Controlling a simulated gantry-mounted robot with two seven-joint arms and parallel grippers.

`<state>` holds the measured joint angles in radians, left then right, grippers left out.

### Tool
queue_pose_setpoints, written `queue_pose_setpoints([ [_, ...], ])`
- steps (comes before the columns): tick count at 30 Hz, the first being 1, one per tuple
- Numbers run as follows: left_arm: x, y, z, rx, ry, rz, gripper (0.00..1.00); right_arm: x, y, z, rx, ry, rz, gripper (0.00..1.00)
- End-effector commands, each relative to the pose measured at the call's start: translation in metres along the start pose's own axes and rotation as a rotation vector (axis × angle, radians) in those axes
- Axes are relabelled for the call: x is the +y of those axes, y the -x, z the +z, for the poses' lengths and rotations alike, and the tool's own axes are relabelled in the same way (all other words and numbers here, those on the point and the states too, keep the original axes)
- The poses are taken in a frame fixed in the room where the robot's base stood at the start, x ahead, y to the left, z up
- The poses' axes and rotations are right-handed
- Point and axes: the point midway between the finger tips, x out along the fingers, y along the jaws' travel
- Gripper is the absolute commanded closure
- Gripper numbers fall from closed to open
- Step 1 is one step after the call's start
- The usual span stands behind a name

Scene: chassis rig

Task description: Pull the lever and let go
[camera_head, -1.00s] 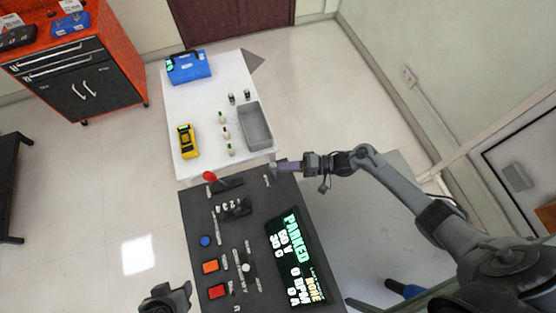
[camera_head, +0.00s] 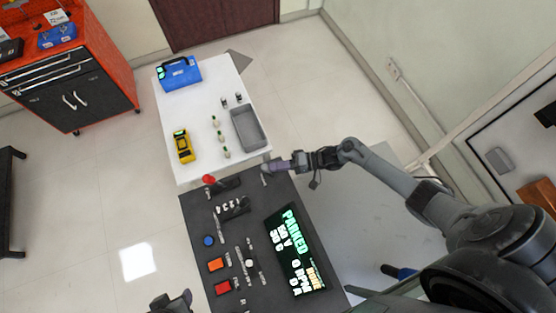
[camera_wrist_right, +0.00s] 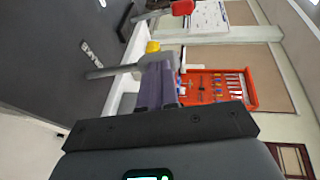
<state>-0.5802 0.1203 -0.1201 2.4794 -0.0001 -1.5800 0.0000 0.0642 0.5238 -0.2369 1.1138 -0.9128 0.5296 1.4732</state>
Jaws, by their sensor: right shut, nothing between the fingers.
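A dark control panel (camera_head: 200,245) carries several levers. One has a red knob (camera_head: 208,179) at the panel's far left; the knob also shows at the top of the right wrist view (camera_wrist_right: 183,7). A small grey lever (camera_head: 265,179) stands at the far right corner; in the right wrist view its grey shaft (camera_wrist_right: 110,71) rises from the panel to the fingertips. My right gripper (camera_head: 272,166) is shut and empty; its fingers (camera_wrist_right: 158,82) are right at this lever's end, contact unclear. My left gripper (camera_head: 172,301) is at the bottom edge, partly cut off.
The panel display (camera_head: 294,252) reads PARKED. Blue, orange and red buttons line its left side. Beyond stands a white table (camera_head: 185,110) with a blue case (camera_head: 180,74), a yellow device (camera_head: 183,147), a grey tray (camera_head: 250,128) and small bottles.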

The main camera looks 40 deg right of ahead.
Motion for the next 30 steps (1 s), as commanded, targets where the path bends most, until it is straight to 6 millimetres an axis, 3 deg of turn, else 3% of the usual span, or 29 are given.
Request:
queue_pose_setpoints([
  [19, 0.000, 0.002, -0.001, 0.001, -0.001, -0.001, 0.46, -0.001, 0.006, -0.001, -0.001, 0.001, 0.000, 1.00],
  [23, 0.001, 0.006, -0.003, 0.002, 0.003, 0.003, 0.46, -0.001, 0.019, -0.002, -0.003, 0.001, 0.001, 1.00],
  [30, 0.001, 0.006, -0.003, 0.004, 0.007, 0.005, 0.46, 0.002, 0.062, -0.003, -0.008, 0.001, 0.002, 1.00],
])
